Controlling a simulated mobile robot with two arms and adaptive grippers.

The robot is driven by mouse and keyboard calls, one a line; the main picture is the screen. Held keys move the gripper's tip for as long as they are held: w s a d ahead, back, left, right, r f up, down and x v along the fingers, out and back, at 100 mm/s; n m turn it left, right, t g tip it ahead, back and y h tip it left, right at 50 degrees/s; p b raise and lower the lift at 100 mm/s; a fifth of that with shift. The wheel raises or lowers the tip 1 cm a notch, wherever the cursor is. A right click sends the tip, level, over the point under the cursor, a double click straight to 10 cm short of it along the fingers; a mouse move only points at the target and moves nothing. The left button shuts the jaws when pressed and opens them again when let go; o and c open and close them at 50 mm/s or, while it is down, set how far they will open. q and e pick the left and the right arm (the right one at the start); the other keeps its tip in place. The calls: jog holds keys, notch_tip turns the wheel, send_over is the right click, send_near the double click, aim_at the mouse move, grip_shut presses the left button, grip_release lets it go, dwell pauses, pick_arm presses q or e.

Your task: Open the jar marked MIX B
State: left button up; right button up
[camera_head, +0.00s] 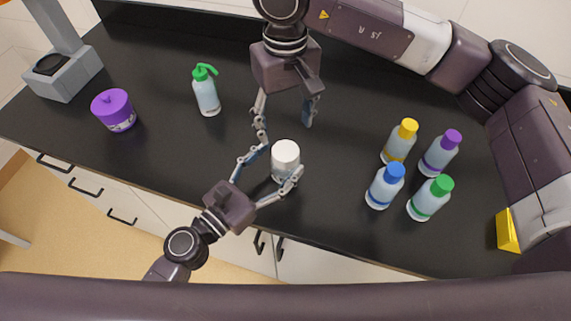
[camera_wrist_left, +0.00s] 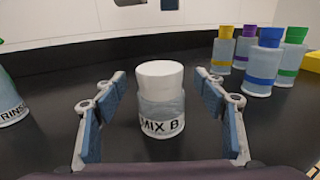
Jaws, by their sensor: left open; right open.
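The jar marked MIX B (camera_wrist_left: 161,112) stands upright on the dark bench, with a white lid (camera_wrist_left: 160,76) on it. In the head view the jar (camera_head: 284,161) shows mostly from above, its lower part partly hidden by a finger. My left gripper (camera_head: 273,168) is open, with its fingers on either side of the jar; the left wrist view shows gaps between the pads and the jar. My right gripper (camera_head: 284,115) is open above and behind the jar, its fingers pointing down, empty.
A green-topped wash bottle (camera_head: 207,92) and a purple-lidded jar (camera_head: 115,110) stand to the left, near a grey device (camera_head: 65,70). To the right stand bottles with yellow (camera_head: 399,143), purple (camera_head: 440,153), blue (camera_head: 386,187) and green (camera_head: 430,199) caps. The bench's front edge is close to the jar.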

aim_at(286, 153)
pick_arm(q)
jog(key=shift+x, duration=1.15)
pick_arm(e)
jog(key=shift+w, duration=0.1)
pick_arm(q)
jog(key=shift+w+d, duration=0.25)
jog(key=shift+w, duration=0.15)
jog(key=shift+c, duration=0.4)
